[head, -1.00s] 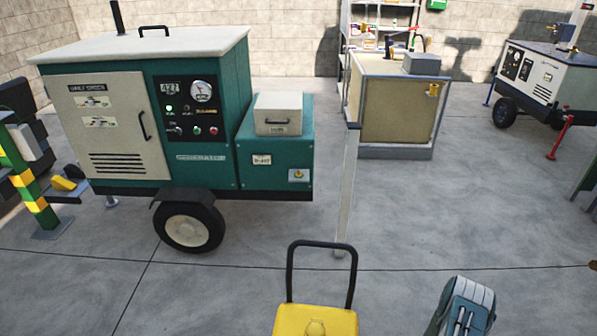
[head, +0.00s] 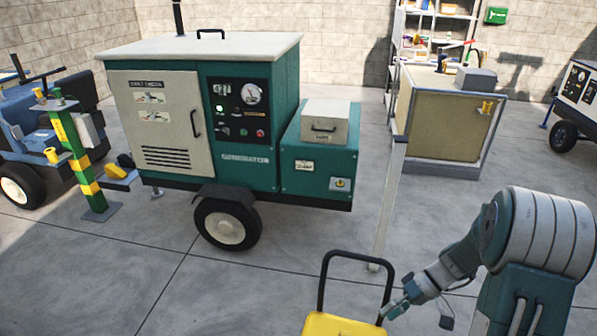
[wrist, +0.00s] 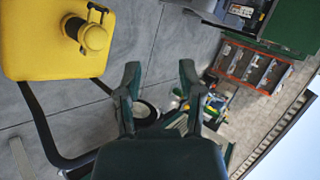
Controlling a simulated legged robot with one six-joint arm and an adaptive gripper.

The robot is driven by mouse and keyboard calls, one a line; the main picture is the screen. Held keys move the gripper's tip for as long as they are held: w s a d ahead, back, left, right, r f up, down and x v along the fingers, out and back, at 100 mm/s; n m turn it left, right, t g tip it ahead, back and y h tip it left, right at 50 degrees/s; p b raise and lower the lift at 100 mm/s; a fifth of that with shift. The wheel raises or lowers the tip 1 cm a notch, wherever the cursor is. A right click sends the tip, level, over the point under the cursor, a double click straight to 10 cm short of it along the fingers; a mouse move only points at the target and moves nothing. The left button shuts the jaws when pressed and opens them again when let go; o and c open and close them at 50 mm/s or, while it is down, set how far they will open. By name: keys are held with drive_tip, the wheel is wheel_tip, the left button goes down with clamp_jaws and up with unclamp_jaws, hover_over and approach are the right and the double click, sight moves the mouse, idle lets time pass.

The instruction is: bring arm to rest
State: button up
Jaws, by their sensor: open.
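My arm reaches in from the lower right of the head view. My gripper (head: 388,312) hangs low beside a yellow body with a black handle. In the wrist view, the two dark fingers of my gripper (wrist: 160,78) stand wide apart with nothing between them. The yellow body (wrist: 60,40) with its yellow knob fills the upper left there, to the left of the fingers and apart from them. In the head view only the top edge of this yellow body (head: 342,326) shows.
A teal generator (head: 290,125) on wheels stands at centre left, with a pale post (head: 388,205) to its right. A green and yellow post (head: 80,160) and a blue vehicle (head: 25,150) are at left. A tan box (head: 440,120) stands behind. Grey floor is open between.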

drive_tip(key=s+a+r+m+t+h, duration=0.1)
drive_tip(key=s+a+r+t+h, duration=0.2)
drive_tip(key=s+r, duration=0.4)
drive_tip(key=s+a+r+m+t+h, duration=0.2)
drive_tip(key=s+r+t+h, duration=0.3)
drive_tip(key=r, duration=1.1)
drive_tip(key=shift+s+a+m+h, duration=0.3)
drive_tip(key=shift+s+a+h, duration=0.4)
drive_tip(key=shift+s, duration=0.95)
drive_tip(key=shift+d, duration=0.15)
